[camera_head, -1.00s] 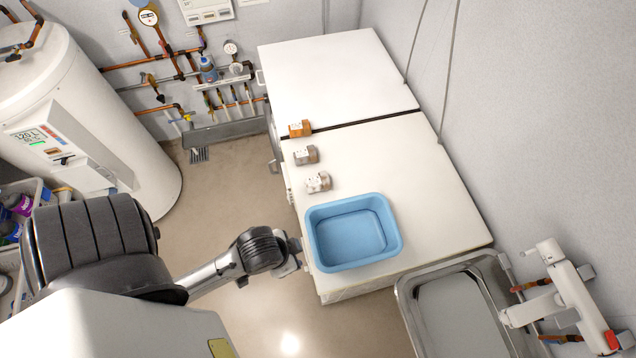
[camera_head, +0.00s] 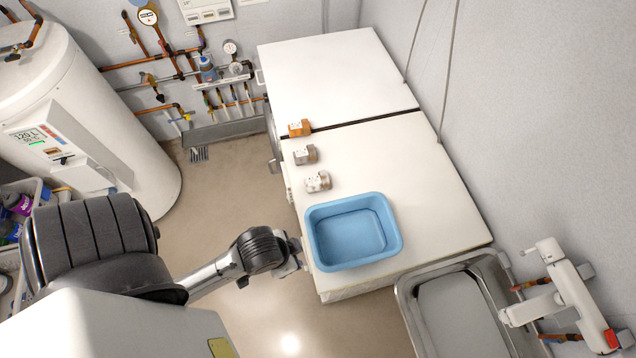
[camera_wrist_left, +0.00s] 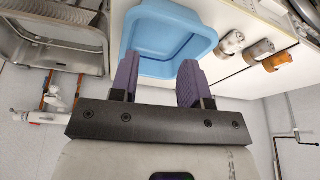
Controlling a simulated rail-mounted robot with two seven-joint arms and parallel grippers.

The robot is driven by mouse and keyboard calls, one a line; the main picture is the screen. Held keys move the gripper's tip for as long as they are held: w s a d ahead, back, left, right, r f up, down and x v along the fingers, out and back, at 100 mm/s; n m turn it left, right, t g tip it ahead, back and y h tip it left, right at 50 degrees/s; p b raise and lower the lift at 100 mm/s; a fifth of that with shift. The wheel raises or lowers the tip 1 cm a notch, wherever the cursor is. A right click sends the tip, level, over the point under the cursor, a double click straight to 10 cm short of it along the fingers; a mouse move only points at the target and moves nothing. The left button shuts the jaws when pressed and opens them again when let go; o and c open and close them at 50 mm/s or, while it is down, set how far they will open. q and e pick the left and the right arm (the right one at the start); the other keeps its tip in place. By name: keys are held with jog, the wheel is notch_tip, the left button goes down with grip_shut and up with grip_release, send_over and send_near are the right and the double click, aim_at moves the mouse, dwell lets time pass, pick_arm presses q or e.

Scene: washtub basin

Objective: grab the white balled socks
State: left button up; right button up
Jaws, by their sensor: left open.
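The white balled socks (camera_head: 318,182) sit on the white worktop near its left edge, just behind the blue basin. They also show in the left wrist view (camera_wrist_left: 230,42), to the right of the basin. My left gripper (camera_head: 297,258) is beside the basin's left side in the head view, in front of the socks and apart from them. In the left wrist view its two purple fingers (camera_wrist_left: 157,82) are spread with nothing between them, and the basin lies beyond them. My right gripper is not in view.
The blue basin (camera_head: 353,268) looks empty. Grey-brown balled socks (camera_head: 306,155) and orange balled socks (camera_head: 300,128) stand in a row behind the white ones. A metal sink (camera_head: 405,290) and white tap (camera_head: 565,290) are at the right. Much of the worktop is bare.

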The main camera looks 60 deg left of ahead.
pick_arm(q)
jog(key=shift+a, duration=0.1)
jog(key=o, duration=0.6)
jog(key=shift+c, duration=0.2)
jog(key=o, duration=0.5)
jog(key=shift+d, duration=0.2)
